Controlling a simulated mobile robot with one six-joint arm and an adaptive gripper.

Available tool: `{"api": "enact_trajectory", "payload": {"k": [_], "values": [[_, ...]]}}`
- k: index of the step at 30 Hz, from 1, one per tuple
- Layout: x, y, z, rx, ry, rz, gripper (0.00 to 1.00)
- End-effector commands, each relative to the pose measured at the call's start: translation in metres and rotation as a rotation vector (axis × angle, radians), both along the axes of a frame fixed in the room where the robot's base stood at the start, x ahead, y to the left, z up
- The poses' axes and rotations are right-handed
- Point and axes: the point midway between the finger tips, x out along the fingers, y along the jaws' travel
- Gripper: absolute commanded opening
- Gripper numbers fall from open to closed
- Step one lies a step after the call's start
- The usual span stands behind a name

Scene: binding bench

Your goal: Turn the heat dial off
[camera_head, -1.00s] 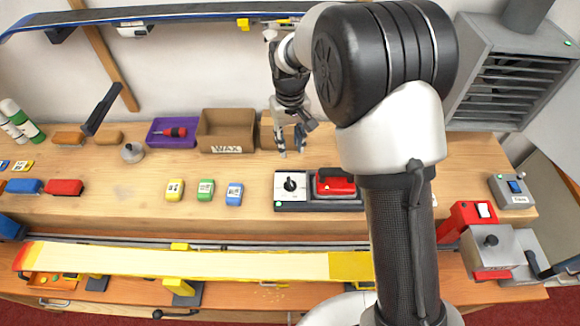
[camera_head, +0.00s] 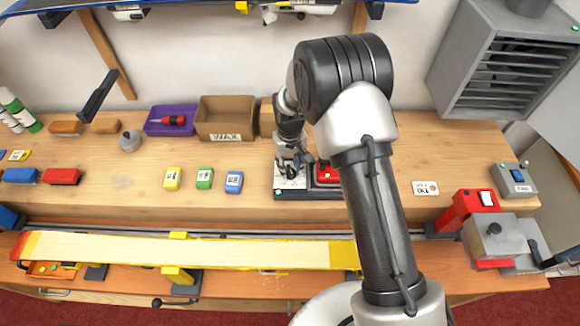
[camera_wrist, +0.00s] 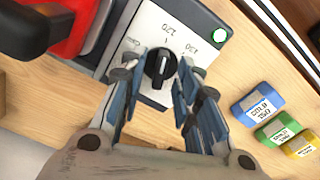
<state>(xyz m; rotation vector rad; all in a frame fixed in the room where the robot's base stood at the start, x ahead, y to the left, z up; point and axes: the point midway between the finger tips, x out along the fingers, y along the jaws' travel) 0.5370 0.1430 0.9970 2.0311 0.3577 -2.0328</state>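The heat dial (camera_wrist: 160,66) is a round black knob with a raised grip and a white mark, on a white numbered plate (camera_wrist: 150,24). Its mark points toward the top of the wrist view, but I cannot tell exactly which setting. A lamp (camera_wrist: 219,35) at the plate's corner glows green. My gripper (camera_wrist: 163,72) is open, with one finger on each side of the dial; contact is not clear. In the head view my gripper (camera_head: 291,160) is down over the white plate (camera_head: 290,193) and partly hides the dial.
The red iron (camera_head: 327,174) with its black handle (camera_wrist: 22,30) sits right beside the plate. Blue (camera_head: 233,182), green (camera_head: 204,178) and yellow (camera_head: 172,178) wax blocks lie to the left. A cardboard wax box (camera_head: 226,120) stands behind. A ski (camera_head: 190,251) lies along the front.

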Motion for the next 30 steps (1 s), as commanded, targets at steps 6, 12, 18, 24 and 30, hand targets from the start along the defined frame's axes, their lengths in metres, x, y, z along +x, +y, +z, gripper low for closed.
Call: {"api": "enact_trajectory", "payload": {"k": [6,12,18,24,30], "values": [[0.0005,0.0002,-0.0055,0.001,-0.002,0.0,0.3],[0.0004,0.0001,-0.0052,0.0,-0.001,0.0,0.27],[0.0003,0.0001,-0.005,0.0,-0.001,0.0,0.13],[0.0003,0.0001,-0.005,0.0,-0.001,0.0,0.0],[0.0003,0.0,-0.005,0.0,-0.001,0.0,0.0]]}}
